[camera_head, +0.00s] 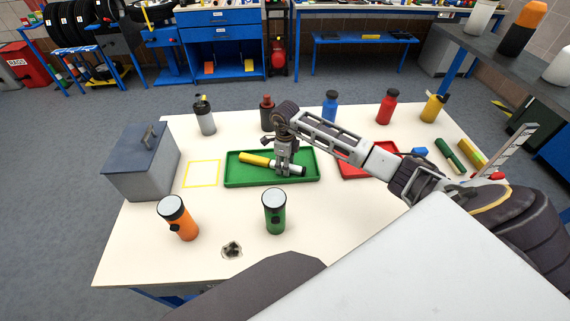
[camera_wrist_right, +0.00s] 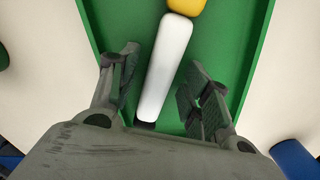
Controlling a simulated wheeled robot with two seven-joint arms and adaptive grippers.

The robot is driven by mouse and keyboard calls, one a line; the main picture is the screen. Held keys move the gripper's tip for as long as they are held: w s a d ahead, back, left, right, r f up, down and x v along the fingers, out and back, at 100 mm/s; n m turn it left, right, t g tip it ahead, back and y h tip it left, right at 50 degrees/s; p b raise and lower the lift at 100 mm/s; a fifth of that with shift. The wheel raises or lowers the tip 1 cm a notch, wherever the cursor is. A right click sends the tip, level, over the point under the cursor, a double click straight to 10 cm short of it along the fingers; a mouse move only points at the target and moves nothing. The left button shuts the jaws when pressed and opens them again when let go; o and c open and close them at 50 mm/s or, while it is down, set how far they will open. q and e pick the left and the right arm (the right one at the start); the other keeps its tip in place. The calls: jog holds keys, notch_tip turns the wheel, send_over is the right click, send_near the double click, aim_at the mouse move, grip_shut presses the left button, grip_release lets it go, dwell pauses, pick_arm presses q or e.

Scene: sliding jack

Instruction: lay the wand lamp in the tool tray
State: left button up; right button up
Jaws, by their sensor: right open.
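The wand lamp, yellow at one end (camera_head: 254,159) and white at the other, lies slanted inside the green tool tray (camera_head: 236,181). My right gripper (camera_head: 284,170) is over the tray at the lamp's white part, pointing down. In the right wrist view, the white part of the lamp (camera_wrist_right: 166,68) lies between the two spread fingers of my right gripper (camera_wrist_right: 162,78), with gaps on both sides. The green tray floor (camera_wrist_right: 222,45) shows around it. The gripper hides part of the lamp in the head view. My left gripper is not in view.
A grey toolbox (camera_head: 142,170) and a yellow square outline (camera_head: 202,173) are left of the tray. Orange (camera_head: 181,222) and green (camera_head: 274,215) flashlights stand in front. Several bottles stand behind. A red tray (camera_head: 352,172) is to the right, partly behind my arm.

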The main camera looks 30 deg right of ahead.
jog(key=shift+r, duration=0.7)
notch_tip(320, 180, up, 4)
jog(key=shift+r, duration=0.25)
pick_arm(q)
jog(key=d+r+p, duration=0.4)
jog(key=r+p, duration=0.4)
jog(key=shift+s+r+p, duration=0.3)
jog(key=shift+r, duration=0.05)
pick_arm(e)
notch_tip(320, 180, up, 16)
jog(key=shift+f, duration=0.25)
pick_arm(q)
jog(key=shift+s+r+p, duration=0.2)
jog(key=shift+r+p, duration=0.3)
pick_arm(e)
jog(key=shift+r, duration=0.5)
